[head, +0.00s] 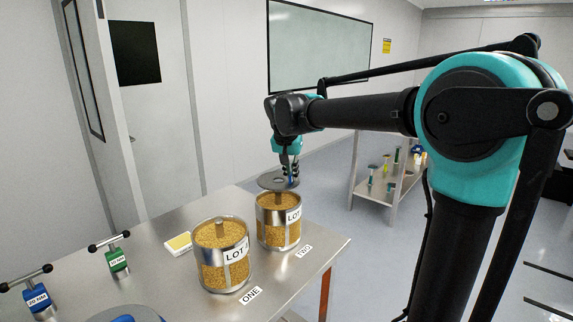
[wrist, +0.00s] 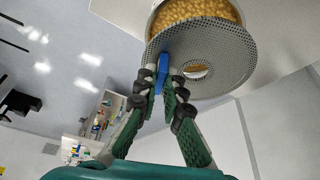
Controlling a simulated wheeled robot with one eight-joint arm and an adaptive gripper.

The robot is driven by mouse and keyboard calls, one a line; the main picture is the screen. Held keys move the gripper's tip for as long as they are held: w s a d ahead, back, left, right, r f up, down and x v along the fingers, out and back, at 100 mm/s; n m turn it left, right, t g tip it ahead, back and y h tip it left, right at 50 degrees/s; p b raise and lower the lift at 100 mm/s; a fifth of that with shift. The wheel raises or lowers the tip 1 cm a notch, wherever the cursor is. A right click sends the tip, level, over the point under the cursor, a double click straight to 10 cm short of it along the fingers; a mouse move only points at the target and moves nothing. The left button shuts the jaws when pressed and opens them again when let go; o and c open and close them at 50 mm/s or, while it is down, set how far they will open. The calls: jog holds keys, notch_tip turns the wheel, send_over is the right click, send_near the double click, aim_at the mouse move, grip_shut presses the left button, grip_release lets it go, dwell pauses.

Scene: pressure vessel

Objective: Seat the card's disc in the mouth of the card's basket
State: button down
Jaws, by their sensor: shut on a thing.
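My gripper (head: 290,178) is shut on the blue tab (wrist: 162,72) of a round grey perforated disc (wrist: 225,55) with a hole in its middle. In the head view the disc (head: 270,182) is just above the basket (head: 278,238) by the label TWO, overlapping its mouth. The wrist view also shows this basket full of golden granules (wrist: 195,12) beyond the disc. Whether the disc touches its rim I cannot tell. A second basket (head: 222,270), by the label ONE, stands nearer, open and full, with a central post. Both bear LOT labels, partly unreadable.
A small white and yellow item (head: 178,243), perhaps the card, lies on the steel table (head: 180,285), unreadable. Green (head: 117,260) and blue (head: 38,297) T-handled tools stand at left. A blue object (head: 125,317) is cut off below. A shelf trolley (head: 385,185) stands behind.

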jog(key=shift+w+a+f, duration=0.1)
jog(key=shift+w+f, duration=0.05)
jog(key=shift+w, duration=0.25)
jog(key=shift+f, duration=4.05)
jog(key=shift+f, duration=0.25)
jog(key=c, duration=1.6)
grip_release()
jog(key=shift+r, duration=0.15)
